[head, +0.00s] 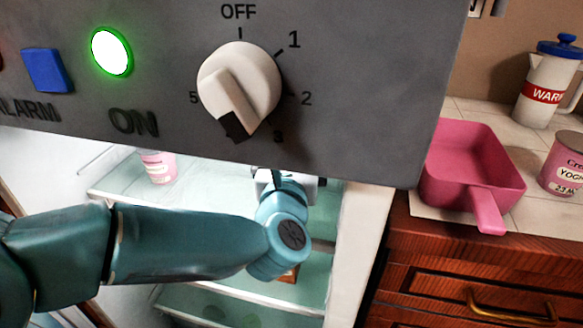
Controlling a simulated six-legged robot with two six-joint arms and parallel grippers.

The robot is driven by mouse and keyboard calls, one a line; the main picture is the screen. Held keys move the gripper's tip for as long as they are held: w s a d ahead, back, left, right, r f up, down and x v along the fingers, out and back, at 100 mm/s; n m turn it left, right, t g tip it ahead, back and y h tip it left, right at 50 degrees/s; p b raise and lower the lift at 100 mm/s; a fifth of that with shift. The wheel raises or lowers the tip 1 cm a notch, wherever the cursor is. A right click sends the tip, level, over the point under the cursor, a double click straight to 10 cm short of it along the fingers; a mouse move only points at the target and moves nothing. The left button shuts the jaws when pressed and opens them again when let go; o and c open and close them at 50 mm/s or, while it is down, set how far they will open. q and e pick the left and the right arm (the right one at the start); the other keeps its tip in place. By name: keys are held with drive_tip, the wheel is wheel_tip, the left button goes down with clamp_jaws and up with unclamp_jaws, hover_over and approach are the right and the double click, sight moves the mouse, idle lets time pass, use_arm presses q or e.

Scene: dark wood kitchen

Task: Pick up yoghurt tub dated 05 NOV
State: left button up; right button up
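A pink and white yoghurt tub (157,167) stands on the upper glass shelf inside the open fridge. Its top is hidden behind the control panel, and its date is too small to read. Another pink yoghurt tub (565,167) with a brown lid stands on the counter at the right edge. Its label shows a date starting "23 M", cut off by the picture edge. My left arm reaches across into the fridge, with the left gripper (288,182) to the right of the shelf tub and apart from it. Its fingers are hidden by the wrist and panel. My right gripper is out of view.
The grey control panel (350,100) with a dial (239,88) overhangs the fridge opening. A lower glass shelf (240,300) lies below my arm. A pink pan (470,165) and a white jug (546,85) stand on the tiled counter, above wooden drawers (455,270).

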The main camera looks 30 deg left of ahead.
use_arm(q)
drive_tip(key=shift+s+r, duration=0.1)
drive_tip(key=shift+r, duration=0.05)
drive_tip(key=c, duration=1.1)
